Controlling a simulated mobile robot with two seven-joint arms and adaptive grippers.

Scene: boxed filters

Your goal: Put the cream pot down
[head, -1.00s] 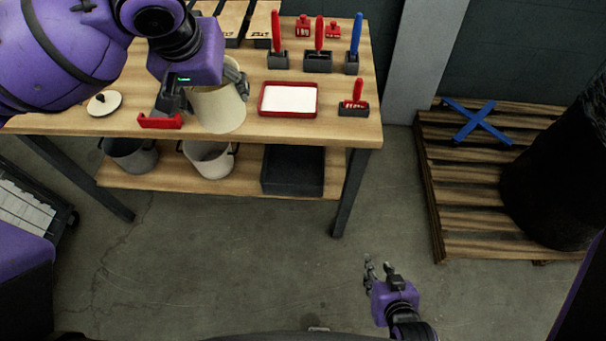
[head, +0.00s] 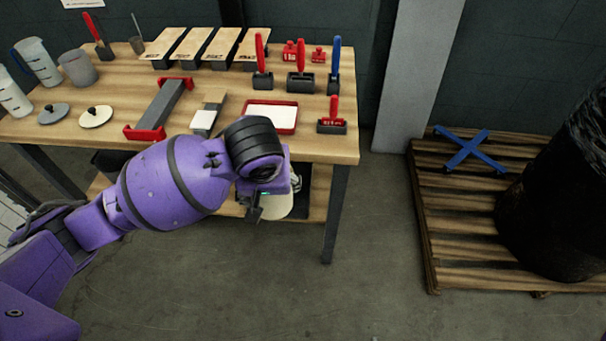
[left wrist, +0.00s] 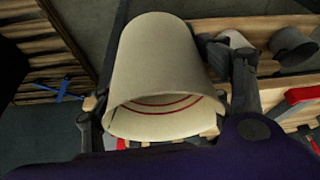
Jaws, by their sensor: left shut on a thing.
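The cream pot (head: 278,208) is mostly hidden behind my left gripper and forearm in the head view, in front of the workbench's front edge. My left gripper (head: 274,197) is shut on it. In the left wrist view the cream pot (left wrist: 160,60) fills the middle, its open end towards the camera and red rings showing inside. One finger of my left gripper (left wrist: 168,105) lies on each side of its wall. Whether its base touches anything cannot be told. My right gripper is out of view.
The workbench (head: 340,148) carries a red-rimmed tray (head: 271,117), a red-ended rest (head: 158,110), two lids, jugs and tool holders. Its lower shelf (head: 317,206) is largely hidden by my arm. A pallet (head: 432,240) stands right; the floor between is clear.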

